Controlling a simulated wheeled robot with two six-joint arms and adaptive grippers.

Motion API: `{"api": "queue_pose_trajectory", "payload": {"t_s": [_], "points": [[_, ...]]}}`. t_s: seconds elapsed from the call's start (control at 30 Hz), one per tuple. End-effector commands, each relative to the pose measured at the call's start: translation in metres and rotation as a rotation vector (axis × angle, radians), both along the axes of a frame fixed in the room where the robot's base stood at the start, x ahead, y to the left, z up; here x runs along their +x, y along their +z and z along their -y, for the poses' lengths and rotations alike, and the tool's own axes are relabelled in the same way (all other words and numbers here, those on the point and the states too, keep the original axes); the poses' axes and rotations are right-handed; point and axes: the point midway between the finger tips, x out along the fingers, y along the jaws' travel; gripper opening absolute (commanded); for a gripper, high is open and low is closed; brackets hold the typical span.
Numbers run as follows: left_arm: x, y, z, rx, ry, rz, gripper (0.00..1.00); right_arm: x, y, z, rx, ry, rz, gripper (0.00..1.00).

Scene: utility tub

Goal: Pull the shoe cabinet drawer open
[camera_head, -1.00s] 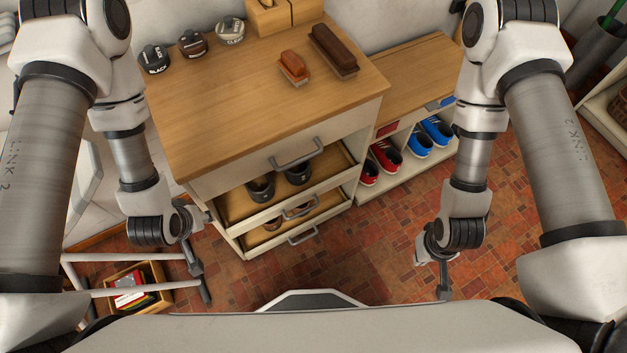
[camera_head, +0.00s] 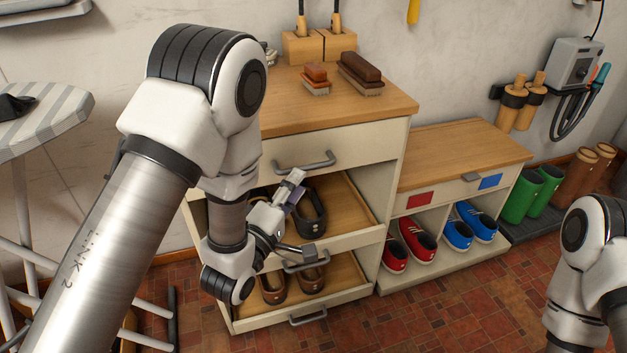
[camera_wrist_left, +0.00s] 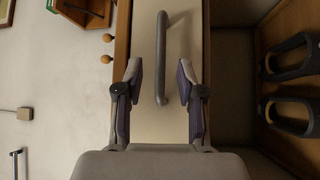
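The shoe cabinet (camera_head: 395,170) has a wooden top. Its top drawer (camera_head: 350,145) is shut, with a grey bar handle (camera_head: 304,162). Below it, two trays with shoes stand pulled out. My left gripper (camera_head: 305,214) is open and empty, in front of the cabinet by the top handle. In the left wrist view, the handle (camera_wrist_left: 160,58) lies ahead, between the lines of the two open fingers (camera_wrist_left: 160,80), and I see no contact. My right gripper is out of view; only part of the right arm shows at the right edge.
Brushes (camera_head: 360,75) lie on the cabinet top. The upper tray (camera_head: 345,205) juts out under the left gripper. An ironing board (camera_head: 45,120) stands left.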

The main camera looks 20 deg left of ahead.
Motion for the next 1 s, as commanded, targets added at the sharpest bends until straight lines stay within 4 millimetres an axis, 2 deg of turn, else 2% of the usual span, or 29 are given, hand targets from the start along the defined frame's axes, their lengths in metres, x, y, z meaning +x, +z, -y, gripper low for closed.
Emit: {"api": "queue_pose_trajectory", "payload": {"t_s": [0.2,0.3,0.6,0.67,0.7,0.73,1.0], "points": [[0.042,0.006,0.009,0.002,0.0,0.004,0.38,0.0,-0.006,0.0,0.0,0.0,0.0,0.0],[0.054,0.007,0.011,0.003,0.001,0.002,0.38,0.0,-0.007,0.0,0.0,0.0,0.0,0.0],[0.061,0.008,0.012,0.003,0.002,-0.002,0.38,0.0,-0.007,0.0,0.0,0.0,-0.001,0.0],[0.06,0.008,0.012,0.003,0.002,-0.002,0.17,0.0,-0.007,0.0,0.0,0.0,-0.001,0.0],[0.06,0.008,0.012,0.003,0.002,-0.002,0.03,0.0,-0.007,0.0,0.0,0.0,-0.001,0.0],[0.06,0.008,0.012,0.003,0.002,-0.002,0.0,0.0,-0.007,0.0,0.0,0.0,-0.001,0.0],[0.061,0.008,0.012,0.003,0.002,-0.002,0.0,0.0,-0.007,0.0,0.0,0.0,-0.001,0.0]]}}
